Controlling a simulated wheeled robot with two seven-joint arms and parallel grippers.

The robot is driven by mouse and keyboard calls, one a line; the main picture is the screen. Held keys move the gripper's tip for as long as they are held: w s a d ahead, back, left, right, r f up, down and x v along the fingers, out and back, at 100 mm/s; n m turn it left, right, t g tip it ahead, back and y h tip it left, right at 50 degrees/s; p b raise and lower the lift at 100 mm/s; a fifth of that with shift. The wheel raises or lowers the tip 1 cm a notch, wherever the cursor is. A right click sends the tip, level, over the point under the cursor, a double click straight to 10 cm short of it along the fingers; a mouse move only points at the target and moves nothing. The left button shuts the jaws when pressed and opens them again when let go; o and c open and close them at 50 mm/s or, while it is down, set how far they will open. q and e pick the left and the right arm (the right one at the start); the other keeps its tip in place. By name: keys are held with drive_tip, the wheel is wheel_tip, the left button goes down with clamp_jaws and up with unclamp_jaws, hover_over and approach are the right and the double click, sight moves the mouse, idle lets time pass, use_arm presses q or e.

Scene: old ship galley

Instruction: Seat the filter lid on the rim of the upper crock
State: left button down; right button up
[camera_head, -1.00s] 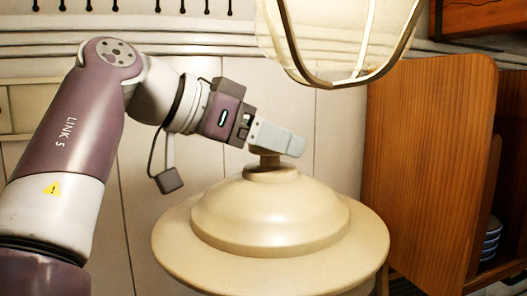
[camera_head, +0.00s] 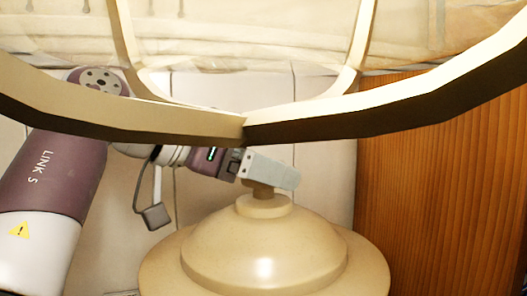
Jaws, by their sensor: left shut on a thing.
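The filter lid (camera_head: 265,250) is a cream, domed disc with a wide brim and a knob on top. It fills the lower middle of the head view, and its near edge is cut off by the frame. My left gripper (camera_head: 272,172) is shut on the lid's knob, coming in from the left. What lies under the lid is hidden, so I cannot tell whether it touches anything. The upper crock cannot be made out in this view. My right gripper is not in view.
A large lantern-like frame with cream bars (camera_head: 380,120) hangs close to the camera and covers the upper view and part of my left arm. A wooden cabinet side (camera_head: 440,190) stands at the right. A pale panelled wall (camera_head: 325,190) is behind.

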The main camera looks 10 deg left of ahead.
sight(257, 194)
use_arm(q)
drive_tip(key=f+b, duration=0.1)
drive_tip(key=f, duration=0.2)
drive_tip(key=shift+s+f, duration=0.1)
drive_tip(key=shift+s, duration=0.1)
drive_tip(key=shift+w+f+b, duration=0.2)
drive_tip(key=shift+f+b, duration=0.45)
drive_tip(key=shift+f, duration=0.4)
drive_tip(key=shift+s, duration=0.15)
drive_tip(key=shift+s, duration=0.1)
drive_tip(key=shift+f+b, duration=0.45)
drive_tip(key=shift+f, duration=0.45)
idle(0.5)
